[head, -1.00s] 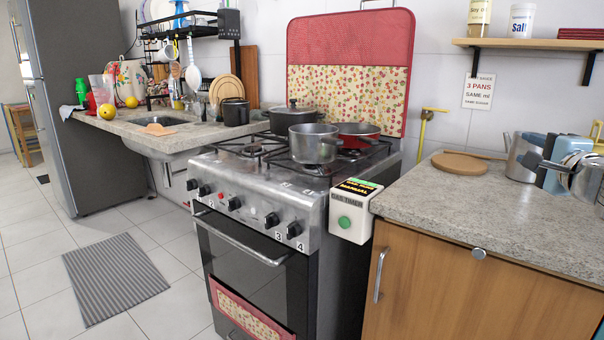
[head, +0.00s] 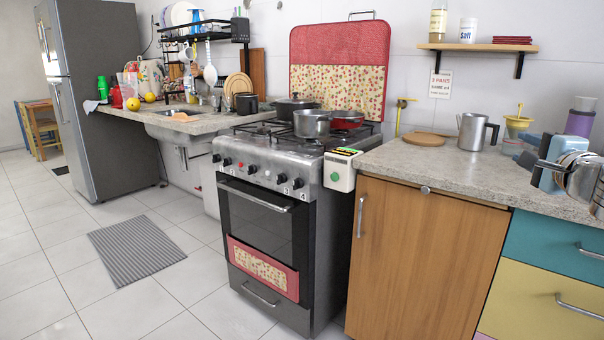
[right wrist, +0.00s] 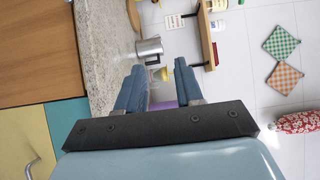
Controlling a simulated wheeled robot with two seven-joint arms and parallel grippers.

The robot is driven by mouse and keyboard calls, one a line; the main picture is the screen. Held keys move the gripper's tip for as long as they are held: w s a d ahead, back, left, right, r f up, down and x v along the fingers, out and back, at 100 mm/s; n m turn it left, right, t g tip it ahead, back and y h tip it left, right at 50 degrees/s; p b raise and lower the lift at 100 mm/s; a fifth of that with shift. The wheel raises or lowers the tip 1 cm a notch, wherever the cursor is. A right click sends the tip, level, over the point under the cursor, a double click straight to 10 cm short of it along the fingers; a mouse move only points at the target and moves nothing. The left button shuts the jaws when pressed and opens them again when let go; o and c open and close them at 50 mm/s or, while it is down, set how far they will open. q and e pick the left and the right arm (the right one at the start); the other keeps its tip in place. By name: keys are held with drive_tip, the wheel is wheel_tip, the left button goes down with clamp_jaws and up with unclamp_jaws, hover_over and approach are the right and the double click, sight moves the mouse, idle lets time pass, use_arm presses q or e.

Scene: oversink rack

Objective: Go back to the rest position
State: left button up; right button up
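My right gripper (head: 547,162) shows at the right edge of the head view, above the grey stone counter (head: 440,163). In the right wrist view its two blue fingers (right wrist: 158,88) stand apart with nothing between them. A metal jug (right wrist: 149,48) shows beyond the fingertips, apart from them. My left gripper is in no view.
The stove (head: 270,200) holds a grey pot (head: 312,124) and others. A wall shelf (head: 478,47) is above. The tiled floor is open, with a striped mat (head: 137,248).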

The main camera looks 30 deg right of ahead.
drive_tip(key=w+a+f+n+g+y, duration=0.2)
drive_tip(key=w+f, duration=0.6)
drive_tip(key=f, duration=0.2)
drive_tip(key=w+a+f+n+g+y, duration=0.1)
drive_tip(key=w+a+f+n+y, duration=0.15)
drive_tip(key=w+f, duration=0.7)
drive_tip(key=w+a+f+n+g+y, duration=0.25)
drive_tip(key=a+f, duration=0.35)
drive_tip(key=f, duration=0.5)
drive_tip(key=w+a+f+n+g+y, duration=0.1)
drive_tip(key=w+a+f, duration=0.2)
drive_tip(key=a+f, duration=0.55)
drive_tip(key=s+a+f+n+g+y, duration=0.15)
drive_tip(key=a+f+n, duration=0.25)
drive_tip(key=a+f, duration=0.5)
drive_tip(key=s+a+f+n+g+y, duration=0.1)
drive_tip(key=s+a+f+n+g, duration=0.15)
drive_tip(key=a+f, duration=0.7)
drive_tip(key=s+a+f+n+g+y, duration=0.1)
drive_tip(key=s+a+f+n, duration=0.3)
drive_tip(key=a, duration=0.5)
drive_tip(key=s+a+f+n+g+y, duration=0.2)
drive_tip(key=s+a+f+n+g, duration=0.1)
drive_tip(key=s+a+f, duration=0.5)
drive_tip(key=s+a+n, duration=0.1)
drive_tip(key=s+a, duration=0.1)
drive_tip(key=s, duration=0.1)
drive_tip(key=shift+s, duration=0.15)
drive_tip(key=shift+f+n+y, duration=0.15)
drive_tip(key=shift+n+y, duration=0.1)
